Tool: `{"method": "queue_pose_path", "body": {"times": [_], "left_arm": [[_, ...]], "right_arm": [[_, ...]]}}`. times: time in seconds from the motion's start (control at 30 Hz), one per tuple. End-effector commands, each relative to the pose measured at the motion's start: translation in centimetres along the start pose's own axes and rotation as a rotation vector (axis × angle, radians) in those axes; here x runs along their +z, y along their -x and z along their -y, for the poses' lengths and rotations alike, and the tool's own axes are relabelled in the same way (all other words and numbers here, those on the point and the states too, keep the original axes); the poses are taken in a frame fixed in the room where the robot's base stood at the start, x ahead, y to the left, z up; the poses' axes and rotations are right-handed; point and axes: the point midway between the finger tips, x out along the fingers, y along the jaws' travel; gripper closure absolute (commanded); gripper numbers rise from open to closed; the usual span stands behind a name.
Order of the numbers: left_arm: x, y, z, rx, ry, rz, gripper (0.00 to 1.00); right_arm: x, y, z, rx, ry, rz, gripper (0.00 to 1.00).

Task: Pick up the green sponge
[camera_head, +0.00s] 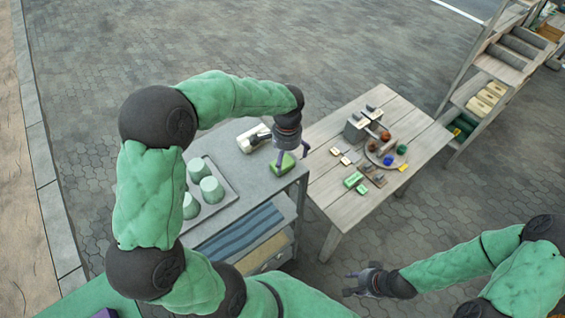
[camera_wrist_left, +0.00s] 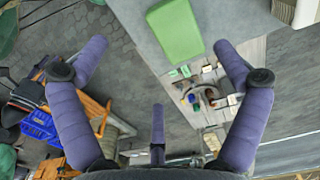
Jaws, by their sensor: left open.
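The green sponge (camera_head: 283,164) lies on the grey workbench near its right edge. It also shows at the top of the left wrist view (camera_wrist_left: 175,32), as a light green rounded block. My left gripper (camera_head: 291,152) hangs over the sponge, pointing down. Its purple fingers (camera_wrist_left: 160,48) are spread wide with nothing between them, and the sponge lies just beyond the fingertips in that view. I cannot tell the exact height gap. My right gripper (camera_head: 350,284) is at the lower right, away from the bench, with its fingers apart and empty.
A tray (camera_head: 225,182) with several pale green cups stands left on the grey workbench (camera_head: 240,208). A cream object (camera_head: 254,140) lies behind the sponge. The wooden table (camera_head: 340,210) to the right holds small blocks, balls and a grey box. A shelf rack (camera_head: 500,55) stands far right.

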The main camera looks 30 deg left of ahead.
Motion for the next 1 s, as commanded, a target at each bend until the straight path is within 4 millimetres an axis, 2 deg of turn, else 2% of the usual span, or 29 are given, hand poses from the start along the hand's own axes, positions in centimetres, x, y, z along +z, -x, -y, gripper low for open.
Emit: {"method": "queue_pose_path", "body": {"times": [0.27,0.6,0.87,0.9,1.0], "left_arm": [[0.1,-1.9,0.2,0.001,0.000,0.002,0.03],[0.2,-6.0,0.8,0.001,-0.001,0.001,0.03],[0.2,-6.4,0.8,0.000,0.000,-0.001,0.03],[0.2,-6.4,0.8,0.000,0.000,-0.001,0.05],[0.2,-6.4,0.8,0.001,0.000,-0.001,0.34]], "right_arm": [[-0.1,0.5,0.2,0.000,0.001,-0.001,0.60],[0.0,1.5,0.6,0.000,0.001,-0.001,0.60],[0.0,1.5,0.6,0.000,0.001,-0.001,0.60],[0.0,1.5,0.6,0.000,0.001,-0.001,0.60],[0.0,1.5,0.6,0.000,0.001,-0.001,0.60]]}}
